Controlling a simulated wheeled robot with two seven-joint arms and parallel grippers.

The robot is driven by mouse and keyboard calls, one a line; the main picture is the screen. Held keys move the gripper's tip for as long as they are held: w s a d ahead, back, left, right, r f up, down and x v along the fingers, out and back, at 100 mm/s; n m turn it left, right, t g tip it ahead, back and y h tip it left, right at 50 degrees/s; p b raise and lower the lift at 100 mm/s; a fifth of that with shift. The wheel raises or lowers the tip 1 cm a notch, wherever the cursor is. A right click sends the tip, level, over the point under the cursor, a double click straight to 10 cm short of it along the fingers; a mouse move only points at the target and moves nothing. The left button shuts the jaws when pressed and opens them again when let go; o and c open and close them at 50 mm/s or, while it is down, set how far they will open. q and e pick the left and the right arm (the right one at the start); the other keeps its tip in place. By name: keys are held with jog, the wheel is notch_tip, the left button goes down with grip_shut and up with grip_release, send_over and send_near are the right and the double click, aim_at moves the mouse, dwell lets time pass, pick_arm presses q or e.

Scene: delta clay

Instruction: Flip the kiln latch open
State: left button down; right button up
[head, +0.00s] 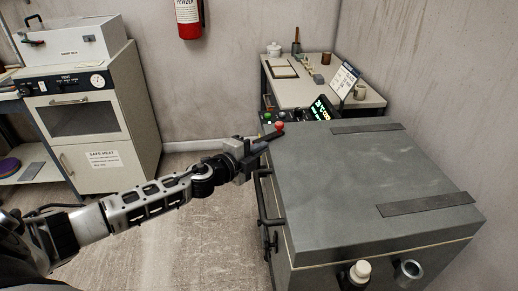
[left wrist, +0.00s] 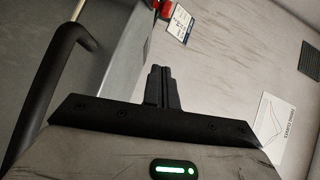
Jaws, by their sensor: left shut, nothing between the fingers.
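The kiln (head: 350,180) is a large grey box with a flat, closed lid, at the right in the head view. A red knob (head: 279,126) shows at its far left corner; it may be the tip of the latch, and a red piece also shows at the top of the left wrist view (left wrist: 164,8). My left gripper (head: 270,137) is shut and empty, close to the red knob at the lid's left edge. Its fingers (left wrist: 162,86) are together in the left wrist view. Whether they touch the latch I cannot tell. My right gripper is out of view.
A dark bar handle (head: 262,200) runs along the kiln's left side; a dark curved bar (left wrist: 45,90) is close in the left wrist view. A table (head: 296,95) with small tools stands behind. A cream cabinet (head: 90,125) stands at the left, with open floor between.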

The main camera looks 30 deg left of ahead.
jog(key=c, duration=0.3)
pick_arm(q)
jog(key=shift+s+d+f+n, duration=0.15)
jog(key=shift+s+d+n, duration=0.1)
jog(key=shift+d+n, duration=0.15)
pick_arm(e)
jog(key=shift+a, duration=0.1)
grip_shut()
pick_arm(q)
jog(key=s+d+f+n+y, duration=0.1)
jog(key=s+n, duration=0.1)
jog(key=s+d+f+n+y, duration=0.1)
jog(key=n, duration=0.1)
jog(key=s+d+n+g+y, duration=0.1)
jog(key=s+n, duration=0.1)
jog(key=shift+s+d+f+n+y, duration=0.2)
jog(key=shift+s+f+n+y, duration=0.1)
jog(key=shift+f+n+y, duration=0.1)
jog(key=s+d+f+n+g+h, duration=0.1)
jog(key=s+d+f+n, duration=0.3)
jog(key=s, duration=0.6)
jog(key=s+d+f+n+g+h, duration=0.2)
jog(key=s+d+f+n+g, duration=0.2)
jog(key=s+d+f, duration=0.3)
jog(key=s+f, duration=0.3)
jog(key=s, duration=0.1)
jog(key=shift+d+f+n, duration=0.15)
jog(key=shift+d+n, duration=0.15)
jog(key=shift+d, duration=0.1)
